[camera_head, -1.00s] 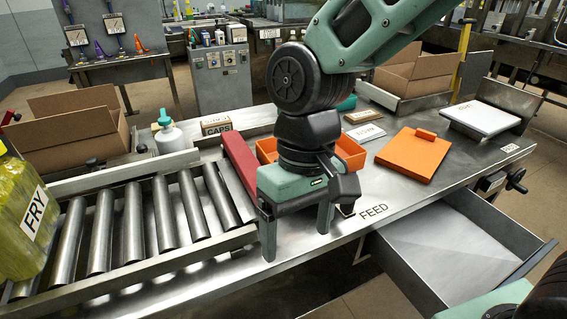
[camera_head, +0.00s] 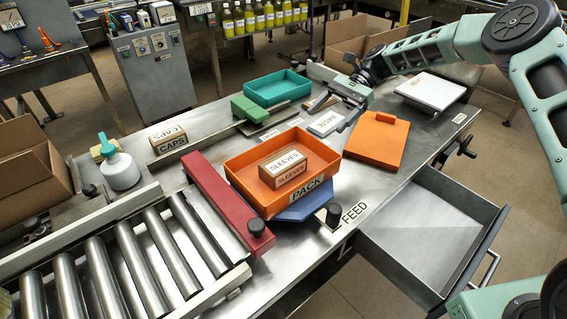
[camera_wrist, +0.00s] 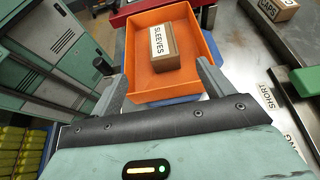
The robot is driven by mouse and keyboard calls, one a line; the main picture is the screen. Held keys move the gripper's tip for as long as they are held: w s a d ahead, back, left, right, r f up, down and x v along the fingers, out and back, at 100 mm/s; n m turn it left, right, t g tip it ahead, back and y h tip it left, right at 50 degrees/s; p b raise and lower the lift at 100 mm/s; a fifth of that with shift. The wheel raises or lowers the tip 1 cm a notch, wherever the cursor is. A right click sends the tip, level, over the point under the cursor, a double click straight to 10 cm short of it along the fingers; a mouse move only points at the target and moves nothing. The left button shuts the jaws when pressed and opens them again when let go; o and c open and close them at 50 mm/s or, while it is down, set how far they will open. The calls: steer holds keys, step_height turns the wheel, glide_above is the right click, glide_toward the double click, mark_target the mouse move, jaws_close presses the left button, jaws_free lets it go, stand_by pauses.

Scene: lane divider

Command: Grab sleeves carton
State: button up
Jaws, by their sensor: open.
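The sleeves carton (camera_head: 284,170) is a small brown box with white SLEEVES labels. It sits inside the orange PACK tray (camera_head: 236,187) in the head view. In the wrist view the carton (camera_wrist: 168,57) lies in the tray (camera_wrist: 207,40), beyond my fingers. My gripper (camera_head: 336,112) is beyond and to the right of the tray in the head view, apart from the carton. In the wrist view my gripper (camera_wrist: 160,82) has its two fingers spread wide with nothing between them.
A red divider bar (camera_head: 222,200) runs left of the tray, with rollers (camera_head: 155,245) beyond it. A caps carton (camera_head: 168,138), green block (camera_head: 250,108), teal tray (camera_head: 275,88) and orange panel (camera_head: 377,142) stand around. An open drawer (camera_head: 430,235) juts out in front.

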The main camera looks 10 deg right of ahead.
steer(key=p, duration=0.4)
glide_toward(284, 159)
steer(key=x, duration=0.4)
steer(key=shift+s+a, duration=0.15)
steer(key=shift+s, duration=0.3)
steer(key=p+x, duration=0.2)
steer(key=x, duration=0.2)
steer(key=shift+a+f+p, duration=0.1)
steer(key=shift+a+p, duration=0.25)
steer(key=shift+s+a+f, duration=0.25)
steer(key=shift+a+f, duration=0.15)
steer(key=shift+f, duration=0.05)
steer(key=c, duration=1.1)
